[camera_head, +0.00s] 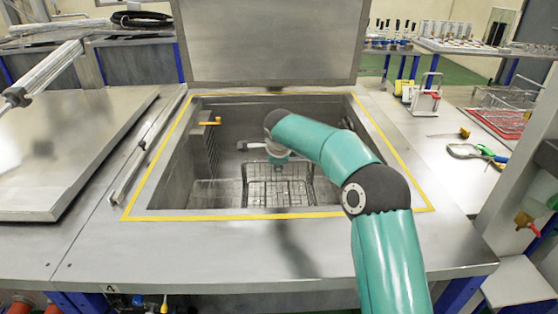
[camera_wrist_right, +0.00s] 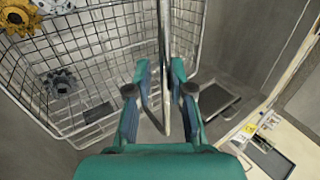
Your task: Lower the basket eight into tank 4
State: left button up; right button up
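A wire basket (camera_head: 278,190) is inside an open, yellow-edged metal tank (camera_head: 165,180), low down in it. The basket also shows in the right wrist view (camera_wrist_right: 105,45), with gold gears (camera_wrist_right: 18,15) and a dark gear (camera_wrist_right: 60,83) at its left. My right arm reaches over the front edge into the tank. My right gripper (camera_wrist_right: 161,68) points down at the basket, its two fingers on either side of the thin metal handle (camera_wrist_right: 165,35). I cannot tell whether they press on it. My left gripper is not in view. No tank number or basket label is readable.
The raised lid (camera_head: 265,40) stands at the tank's back. A shut lid (camera_head: 60,150) covers the area to the left, with a metal cylinder (camera_head: 50,70) above it. Tools (camera_head: 475,152) lie on the right bench. An orange handle (camera_head: 211,122) sticks out inside the tank.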

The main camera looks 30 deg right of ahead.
jog(key=o, duration=0.3)
jog(key=shift+f, duration=0.65)
jog(key=s+a+r+p, duration=0.1)
jog(key=r+p, duration=0.2)
jog(key=r, duration=0.4)
jog(key=s+a+r+p, duration=0.1)
jog(key=s+r+p, duration=0.1)
jog(key=r, duration=0.6)
jog(key=s+a+r+p, duration=0.1)
jog(key=s+r+p, duration=0.1)
jog(key=r+p, duration=0.2)
jog(key=shift+s+a+r, duration=0.1)
jog(key=shift+a+r, duration=0.05)
jog(key=shift+r, duration=0.7)
jog(key=shift+s+a+r, duration=0.1)
jog(key=shift+r, duration=0.75)
